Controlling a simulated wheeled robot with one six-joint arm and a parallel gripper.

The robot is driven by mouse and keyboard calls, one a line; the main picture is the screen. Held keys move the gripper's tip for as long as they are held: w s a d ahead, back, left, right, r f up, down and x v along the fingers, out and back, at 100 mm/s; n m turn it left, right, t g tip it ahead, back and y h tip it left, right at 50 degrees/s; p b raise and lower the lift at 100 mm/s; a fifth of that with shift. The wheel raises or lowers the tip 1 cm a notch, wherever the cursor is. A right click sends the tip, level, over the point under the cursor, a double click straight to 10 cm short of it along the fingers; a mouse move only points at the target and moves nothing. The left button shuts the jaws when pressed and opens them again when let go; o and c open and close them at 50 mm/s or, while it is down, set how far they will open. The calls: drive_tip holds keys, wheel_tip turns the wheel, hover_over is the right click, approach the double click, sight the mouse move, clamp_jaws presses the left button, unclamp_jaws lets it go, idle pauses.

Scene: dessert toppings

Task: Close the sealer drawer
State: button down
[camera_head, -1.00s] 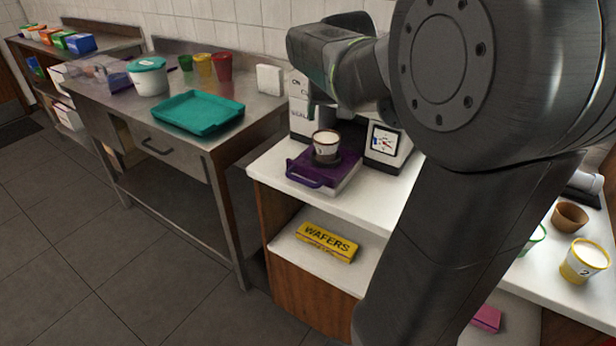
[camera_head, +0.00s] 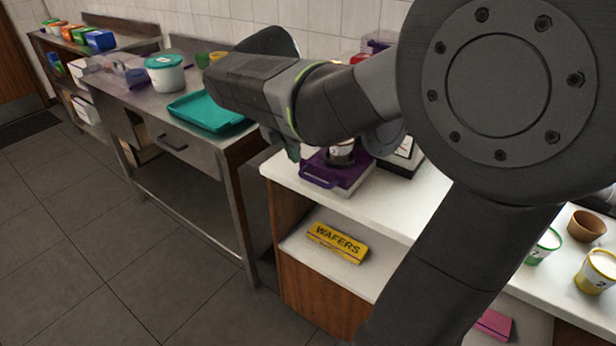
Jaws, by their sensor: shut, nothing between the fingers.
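My gripper (camera_head: 291,151) is shut and empty, pointing down with greenish tips. In the picture it is just left of the drawer, near its handle. I cannot tell whether it touches the drawer.
A yellow wafers box (camera_head: 337,243) lies on the shelf below. A steel table at left holds a teal tray (camera_head: 207,112) and a lidded tub (camera_head: 165,75). Cups (camera_head: 597,272) stand at right. The floor in front is open.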

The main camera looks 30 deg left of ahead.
sight(308, 177)
drive_tip(key=shift+w+d+f+n+b, duration=0.15)
drive_tip(key=shift+w+f+n, duration=0.3)
drive_tip(key=shift+w+f, duration=0.9)
drive_tip(key=shift+w+f+n+b, duration=0.25)
drive_tip(key=shift+w+f+n, duration=0.2)
drive_tip(key=shift+f, duration=1.7)
drive_tip(key=shift+w+d+f+n+b, duration=0.15)
drive_tip(key=shift+w+f+n, duration=0.55)
drive_tip(key=shift+f, duration=1.05)
drive_tip(key=shift+w+a, duration=0.1)
drive_tip(key=shift+w, duration=0.1)
drive_tip(key=w+p, duration=0.2)
drive_tip(key=w, duration=0.2)
drive_tip(key=w+p, duration=0.2)
drive_tip(key=w, duration=0.2)
drive_tip(key=w+d+p, duration=0.1)
drive_tip(key=w+p, duration=0.1)
drive_tip(key=w, duration=0.2)
drive_tip(key=shift+w+r, duration=0.1)
drive_tip(key=shift+w, duration=0.35)
